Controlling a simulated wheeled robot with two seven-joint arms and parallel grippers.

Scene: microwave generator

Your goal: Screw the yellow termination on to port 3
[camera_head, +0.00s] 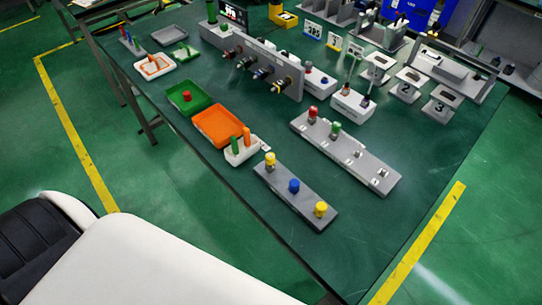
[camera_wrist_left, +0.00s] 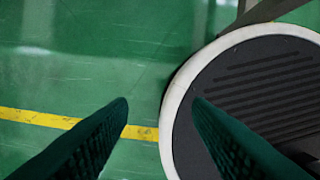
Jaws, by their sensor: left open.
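A grey holder strip (camera_head: 290,203) lies near the table's front edge. It carries a yellow termination (camera_head: 270,160) at its far left end, a blue one (camera_head: 294,186) in the middle and another yellow one (camera_head: 320,210) at its near right end. Behind it lies a grey port strip (camera_head: 345,148). A red cap (camera_head: 312,114) and a green cap (camera_head: 335,130) stand on its left half. Two bare ports, one (camera_head: 358,155) and another (camera_head: 382,174), are on its right half; their labels are too small to read. My left gripper (camera_wrist_left: 159,105) is open and empty above the floor.
A white holder with green and orange pegs (camera_head: 240,151), an orange tray (camera_head: 218,110) and a green tray (camera_head: 188,86) stand left of the strips. A grey connector panel (camera_head: 265,68) stands behind. Numbered stands (camera_head: 440,104) are back right. The front right tabletop is clear.

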